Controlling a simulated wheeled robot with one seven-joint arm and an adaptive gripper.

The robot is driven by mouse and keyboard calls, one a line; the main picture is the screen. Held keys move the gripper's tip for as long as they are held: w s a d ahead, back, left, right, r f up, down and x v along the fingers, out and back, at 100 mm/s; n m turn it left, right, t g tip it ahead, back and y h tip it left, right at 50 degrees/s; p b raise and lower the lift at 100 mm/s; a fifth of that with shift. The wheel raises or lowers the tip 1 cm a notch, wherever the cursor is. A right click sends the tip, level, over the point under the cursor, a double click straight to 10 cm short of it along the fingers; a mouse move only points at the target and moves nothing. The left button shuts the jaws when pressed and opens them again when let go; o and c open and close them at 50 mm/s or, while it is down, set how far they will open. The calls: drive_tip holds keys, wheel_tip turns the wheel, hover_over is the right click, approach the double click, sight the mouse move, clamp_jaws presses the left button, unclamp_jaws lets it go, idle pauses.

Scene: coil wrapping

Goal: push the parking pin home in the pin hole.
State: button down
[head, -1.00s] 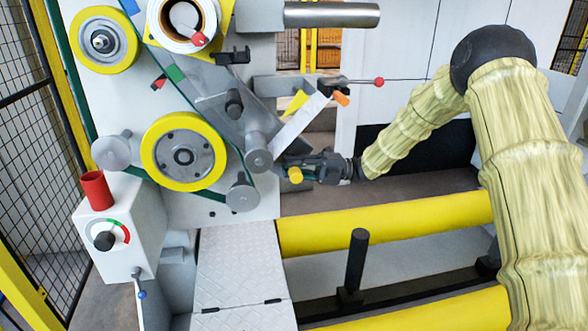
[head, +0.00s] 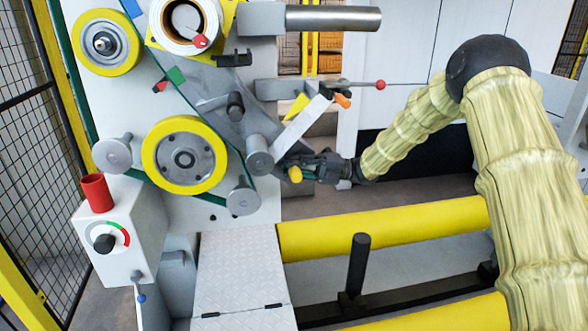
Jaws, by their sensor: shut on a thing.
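My gripper (head: 300,165) reaches in from the right, level with the lower part of the machine's grey front panel. It is shut on what looks like the parking pin, whose yellow knob (head: 295,174) shows at the fingertips. The fingers cover most of the pin, so its shaft and depth cannot be seen. The gripper is at the right edge of the panel, just right of a grey roller (head: 260,155). The pin hole is not visible; the gripper and the nearby machine parts may hide it.
A white arm (head: 305,116) with a yellow pointer and an orange tip stands just above my gripper. A red-knobbed lever (head: 380,85) is higher up. A yellow-rimmed roller (head: 184,153) is to the left. Yellow rails (head: 385,226) and a black post (head: 356,264) lie below.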

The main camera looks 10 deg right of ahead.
drive_tip(key=shift+w, duration=0.15)
drive_tip(key=c, duration=1.3)
unclamp_jaws()
drive_tip(key=d+f, duration=0.2)
drive_tip(key=d, duration=1)
drive_tip(key=shift+a, duration=0.1)
drive_tip(key=shift+c, duration=0.4)
